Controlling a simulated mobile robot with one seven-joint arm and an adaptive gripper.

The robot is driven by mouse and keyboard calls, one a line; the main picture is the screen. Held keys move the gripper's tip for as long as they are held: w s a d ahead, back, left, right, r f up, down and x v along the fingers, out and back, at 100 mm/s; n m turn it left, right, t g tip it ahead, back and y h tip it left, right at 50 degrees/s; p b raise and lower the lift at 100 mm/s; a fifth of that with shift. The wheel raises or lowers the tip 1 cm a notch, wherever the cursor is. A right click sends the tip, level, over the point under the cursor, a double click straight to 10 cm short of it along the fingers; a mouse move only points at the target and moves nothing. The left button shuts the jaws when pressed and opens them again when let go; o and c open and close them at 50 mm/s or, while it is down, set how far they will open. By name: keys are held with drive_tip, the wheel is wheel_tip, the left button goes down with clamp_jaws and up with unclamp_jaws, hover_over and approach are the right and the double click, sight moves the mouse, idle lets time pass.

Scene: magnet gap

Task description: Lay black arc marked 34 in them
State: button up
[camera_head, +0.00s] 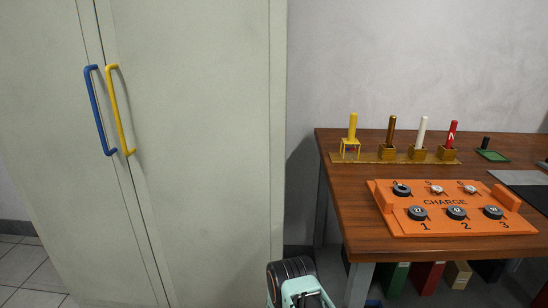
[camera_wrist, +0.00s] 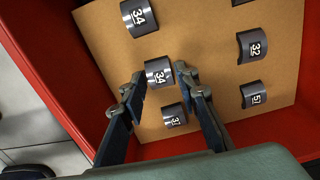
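A black arc marked 34 (camera_wrist: 158,72) lies on a tan sheet (camera_wrist: 105,35) in a red drawer or box (camera_wrist: 50,70). A second black arc marked 34 (camera_wrist: 139,17) lies farther up in the wrist view. My gripper (camera_wrist: 159,75) is open, its two fingers on either side of the nearer 34 arc, with that arc's label facing up. I cannot tell whether the fingertips touch it. Another arc, which seems to read 37 (camera_wrist: 174,116), lies nearer the palm between the fingers. The arcs are not seen in the head view.
Arcs marked 32 (camera_wrist: 252,45) and 51 (camera_wrist: 254,95) lie at the right of the sheet. In the head view, an orange CHARGE board (camera_head: 448,228) with dark round pieces sits on a wooden table (camera_head: 350,190). Coloured posts (camera_head: 392,130) stand behind it. A tall cabinet (camera_head: 200,150) is left.

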clamp_jaws()
drive_tip(key=shift+r+p, duration=1.7)
drive_tip(key=shift+r, duration=0.8)
